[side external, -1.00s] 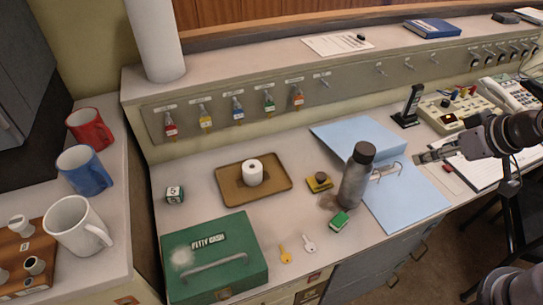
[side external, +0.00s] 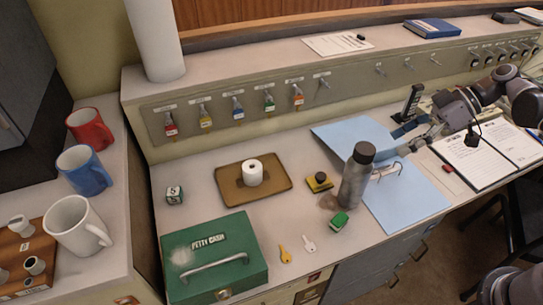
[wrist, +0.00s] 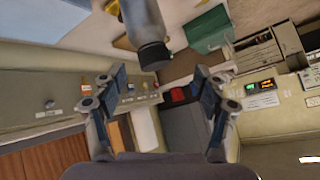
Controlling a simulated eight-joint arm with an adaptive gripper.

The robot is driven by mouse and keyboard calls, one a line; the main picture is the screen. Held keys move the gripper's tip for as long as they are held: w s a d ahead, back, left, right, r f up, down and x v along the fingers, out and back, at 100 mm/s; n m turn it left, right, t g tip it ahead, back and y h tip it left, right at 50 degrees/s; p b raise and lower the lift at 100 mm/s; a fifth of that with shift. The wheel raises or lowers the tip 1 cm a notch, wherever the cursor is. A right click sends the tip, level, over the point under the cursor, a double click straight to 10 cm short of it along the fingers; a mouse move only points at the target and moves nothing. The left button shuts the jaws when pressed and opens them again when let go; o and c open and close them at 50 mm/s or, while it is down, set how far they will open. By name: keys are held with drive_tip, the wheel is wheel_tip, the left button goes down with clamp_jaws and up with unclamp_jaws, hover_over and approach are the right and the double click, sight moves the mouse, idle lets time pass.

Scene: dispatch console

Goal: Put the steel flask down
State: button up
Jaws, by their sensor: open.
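The steel flask (side external: 355,178), grey with a black cap, stands upright on the desk in the side view, at the left edge of the blue folder (side external: 405,195). My gripper (side external: 406,138) is to the right of the flask and apart from it, with its jaws spread and nothing between them. In the wrist view my gripper (wrist: 158,98) shows both fingers wide apart. There the flask (wrist: 143,22) enters from the top, its cap between and beyond the fingers.
A tan tray (side external: 233,195) with a white roll, a yellow stamp-like block (side external: 319,182), a green block (side external: 339,221), two keys and a green cash box (side external: 215,262) lie left of the flask. Glasses (side external: 388,170) rest on the folder. An open binder (side external: 487,150) lies right.

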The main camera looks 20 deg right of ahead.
sight(372, 147)
drive_tip(key=w+a+f+n+y, duration=0.1)
drive_tip(key=a+n, duration=0.1)
drive_tip(key=w+a+f+n+y, duration=0.1)
drive_tip(key=a+f+n+y, duration=0.1)
drive_tip(key=w+a+f+n+y, duration=0.1)
drive_tip(key=a, duration=0.1)
drive_tip(key=shift+w+a+f+n, duration=0.2)
drive_tip(key=shift+w+f+n, duration=0.1)
drive_tip(key=shift+w+n, duration=0.1)
clamp_jaws()
idle(0.8)
